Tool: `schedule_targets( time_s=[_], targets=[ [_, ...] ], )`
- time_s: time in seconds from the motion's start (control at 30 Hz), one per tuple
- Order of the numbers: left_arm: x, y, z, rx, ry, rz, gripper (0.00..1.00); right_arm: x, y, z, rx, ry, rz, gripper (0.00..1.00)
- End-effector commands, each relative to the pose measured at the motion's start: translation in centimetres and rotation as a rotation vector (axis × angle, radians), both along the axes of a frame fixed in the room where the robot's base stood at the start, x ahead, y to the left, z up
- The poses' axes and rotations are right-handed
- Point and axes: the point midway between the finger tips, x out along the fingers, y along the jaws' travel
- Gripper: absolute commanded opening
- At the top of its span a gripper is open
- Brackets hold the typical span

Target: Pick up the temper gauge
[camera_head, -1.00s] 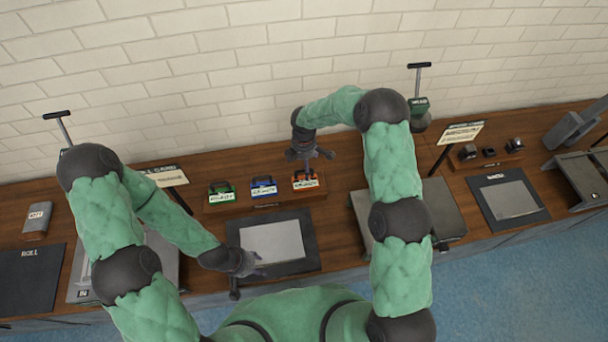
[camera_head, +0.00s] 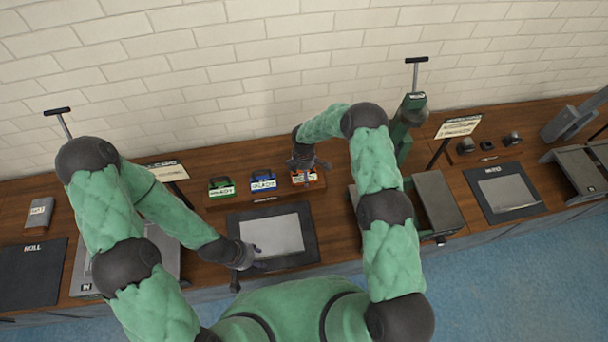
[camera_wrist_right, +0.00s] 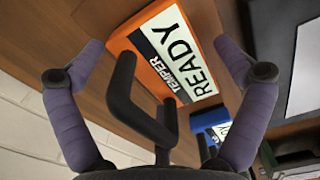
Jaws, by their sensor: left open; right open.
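The temper gauge (camera_wrist_right: 182,50) is an orange block with a white label reading "TEMPER READY" and a black loop handle. In the right wrist view it lies ahead of my right gripper (camera_wrist_right: 158,58), which is open, with its fingers on either side of the handle and not closed on it. In the head view the temper gauge (camera_head: 312,180) stands at the right end of a row of gauges, partly hidden by my right gripper (camera_head: 306,165) above it. My left gripper (camera_head: 250,262) is by the front edge of the dark mat, away from the gauges.
A blue gauge (camera_head: 263,184) stands close to the left of the orange one, and a green gauge (camera_head: 221,188) beyond it. They share a wooden stand (camera_head: 270,205). A dark mat with a pale panel (camera_head: 272,234) lies in front. A brick wall (camera_head: 260,70) is behind.

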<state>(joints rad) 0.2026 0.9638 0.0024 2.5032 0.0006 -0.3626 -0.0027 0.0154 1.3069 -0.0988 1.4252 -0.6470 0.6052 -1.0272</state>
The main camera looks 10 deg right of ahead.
Motion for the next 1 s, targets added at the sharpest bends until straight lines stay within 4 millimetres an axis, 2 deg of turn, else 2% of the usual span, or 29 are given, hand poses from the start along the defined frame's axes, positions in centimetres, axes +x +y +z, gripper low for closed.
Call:
schedule_targets(
  time_s=[0.27, 0.3, 0.5, 1.0],
  targets=[
    [-0.01, 0.00, 0.03, 0.000, 0.000, 0.000, 0.47, 0.07, -0.02, -0.33, 0.000, -0.002, 0.000, 1.00],
    [-0.01, 0.00, 0.03, 0.000, 0.000, 0.000, 0.47, 0.07, -0.02, -0.33, 0.000, -0.002, 0.000, 0.97],
    [-0.01, 0.00, 0.03, 0.000, 0.000, 0.000, 0.47, 0.04, -0.02, -0.33, 0.000, -0.002, 0.000, 0.41],
    [-0.01, 0.00, -0.17, 0.000, 0.000, 0.000, 0.47, 0.13, -0.04, 0.37, 0.000, -0.003, -0.001, 0.40]
  ],
)
